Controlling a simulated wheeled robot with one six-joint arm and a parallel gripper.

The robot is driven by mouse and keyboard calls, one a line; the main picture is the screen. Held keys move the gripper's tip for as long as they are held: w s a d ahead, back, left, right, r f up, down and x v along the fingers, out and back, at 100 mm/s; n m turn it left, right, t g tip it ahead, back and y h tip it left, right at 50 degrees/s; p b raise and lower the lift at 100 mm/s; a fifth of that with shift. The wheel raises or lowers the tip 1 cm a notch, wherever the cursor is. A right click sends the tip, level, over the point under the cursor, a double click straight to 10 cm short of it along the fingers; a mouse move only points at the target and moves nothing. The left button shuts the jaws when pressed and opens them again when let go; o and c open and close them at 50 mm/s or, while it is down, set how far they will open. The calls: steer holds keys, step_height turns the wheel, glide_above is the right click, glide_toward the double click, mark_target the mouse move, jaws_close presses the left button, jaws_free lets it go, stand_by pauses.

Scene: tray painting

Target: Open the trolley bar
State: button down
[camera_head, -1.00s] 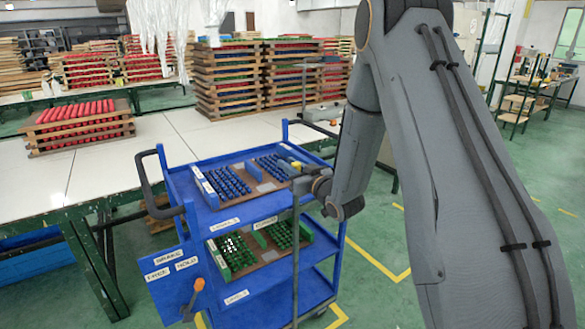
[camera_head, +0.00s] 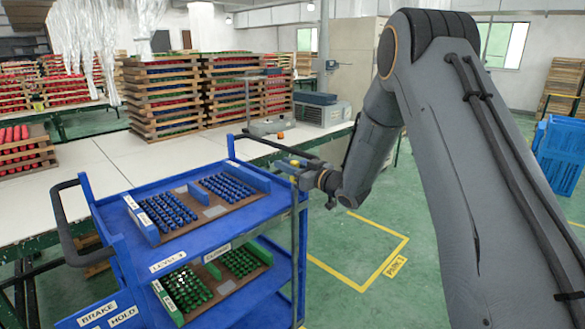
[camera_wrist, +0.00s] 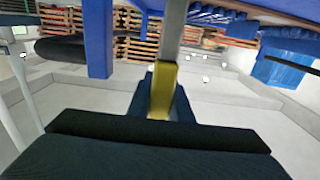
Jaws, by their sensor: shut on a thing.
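The blue trolley (camera_head: 222,236) stands at the left centre with two visible shelf levels. A thin grey upright bar (camera_head: 295,262) with a yellow part stands at its right front corner. My gripper (camera_head: 296,176) is shut on the bar's yellow part, which also shows between the jaws in the wrist view (camera_wrist: 163,90). The bar runs upward from there in the wrist view. The upper shelf carries a tray of blue pieces (camera_head: 200,206). The lower shelf carries a tray of green pieces (camera_head: 214,280). The bar's lower end is out of view.
A dark handle (camera_head: 62,215) sticks out at the trolley's left. White tables (camera_head: 95,165) lie behind, with stacked trays (camera_head: 165,100) and a grey machine (camera_head: 322,108). Yellow-marked green floor (camera_head: 360,250) is open to the right; a blue crate (camera_head: 562,150) stands far right.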

steer(key=c, duration=1.6)
jaws_free()
steer(key=shift+b+v, duration=0.6)
steer(key=shift+v, duration=3.25)
